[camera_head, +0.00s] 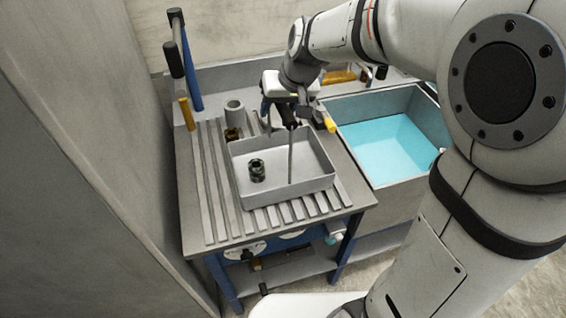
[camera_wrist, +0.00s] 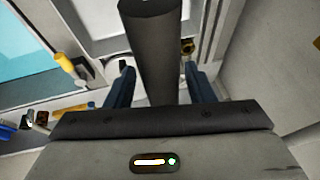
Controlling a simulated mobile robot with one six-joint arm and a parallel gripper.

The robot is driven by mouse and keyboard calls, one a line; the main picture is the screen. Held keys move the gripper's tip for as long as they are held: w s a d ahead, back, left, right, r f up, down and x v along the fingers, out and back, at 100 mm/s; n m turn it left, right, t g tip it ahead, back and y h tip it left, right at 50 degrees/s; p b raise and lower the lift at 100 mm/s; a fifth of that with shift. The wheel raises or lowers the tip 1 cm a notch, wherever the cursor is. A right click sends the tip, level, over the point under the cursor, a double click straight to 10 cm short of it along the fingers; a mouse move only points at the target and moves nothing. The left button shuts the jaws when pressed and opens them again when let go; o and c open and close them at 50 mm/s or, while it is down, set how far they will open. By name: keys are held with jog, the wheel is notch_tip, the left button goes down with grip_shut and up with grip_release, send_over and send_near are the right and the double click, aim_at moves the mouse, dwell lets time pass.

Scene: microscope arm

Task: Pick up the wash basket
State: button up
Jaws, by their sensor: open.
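The wash basket looks like the shallow grey rectangular tray (camera_head: 310,187) on the ribbed drainboard, with a thin upright rod rising from inside it to a dark grip. A small dark part (camera_head: 257,171) stands inside the tray. My gripper (camera_head: 288,112) is above the tray's far side, fingers pointing down, at the rod's dark grip. In the wrist view the dark cylindrical grip (camera_wrist: 150,45) appears between the two blue fingers of my open gripper (camera_wrist: 158,80). Whether a finger touches it cannot be told. The basket's far rim is partly hidden by my gripper.
A basin of blue water (camera_head: 385,145) adjoins the drainboard (camera_head: 215,215) on the right. A grey cup (camera_head: 234,112) stands behind the tray. A plain wall (camera_head: 90,120) closes the left side.

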jog(key=shift+f, duration=0.15)
jog(key=shift+c, duration=0.6)
grip_shut()
dwell(0.4)
